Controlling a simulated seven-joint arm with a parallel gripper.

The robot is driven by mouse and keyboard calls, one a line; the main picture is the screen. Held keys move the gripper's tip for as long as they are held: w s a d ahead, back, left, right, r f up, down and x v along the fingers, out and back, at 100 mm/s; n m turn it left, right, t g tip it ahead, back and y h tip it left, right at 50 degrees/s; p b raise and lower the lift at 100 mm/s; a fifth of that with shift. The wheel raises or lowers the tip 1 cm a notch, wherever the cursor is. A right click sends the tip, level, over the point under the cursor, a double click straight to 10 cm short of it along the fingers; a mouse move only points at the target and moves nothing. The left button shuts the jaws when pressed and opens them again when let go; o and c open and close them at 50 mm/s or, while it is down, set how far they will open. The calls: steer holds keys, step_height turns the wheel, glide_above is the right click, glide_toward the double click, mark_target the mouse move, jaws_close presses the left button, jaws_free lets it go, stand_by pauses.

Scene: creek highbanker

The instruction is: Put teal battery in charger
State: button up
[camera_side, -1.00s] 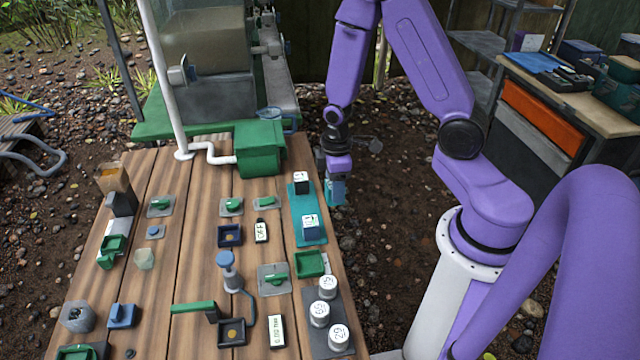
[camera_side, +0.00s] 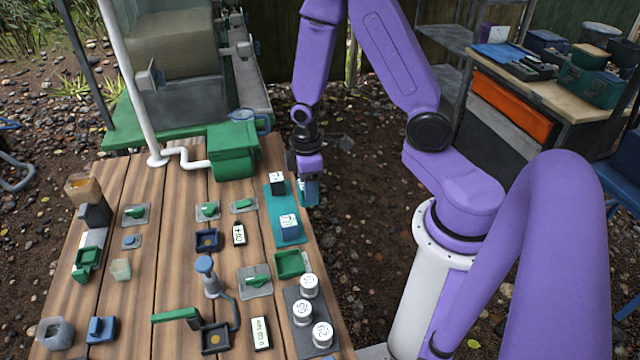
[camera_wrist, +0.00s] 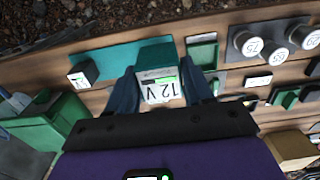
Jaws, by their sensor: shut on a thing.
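The teal battery (camera_wrist: 158,72) is between my gripper's fingers (camera_wrist: 160,88) in the wrist view, with its white "12 V" face toward the camera. In the side view my gripper (camera_side: 307,178) is shut on the teal battery (camera_side: 309,194), just right of the table's right edge, beside the teal mat (camera_side: 271,209). A dark block with a white top (camera_side: 277,184) stands at the mat's far end, and a blue block with a white label (camera_side: 289,228) at its near end. I cannot tell for certain which fixture is the charger.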

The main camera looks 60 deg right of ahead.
steer(key=shift+w+a+f, duration=1.35)
steer(key=shift+w+a, duration=1.35)
steer(key=shift+w, duration=0.95)
steer(key=shift+w+a+f, duration=1.35)
steer(key=shift+w+a, duration=1.3)
steer(key=shift+w, duration=1)
steer(key=shift+w+a+f, duration=1.35)
steer(key=shift+w+a, duration=1.35)
steer(key=shift+w, duration=0.95)
steer(key=shift+f, duration=0.3)
steer(key=shift+f, duration=0.45)
steer(key=shift+f, duration=1.35)
steer(key=o, duration=1.3)
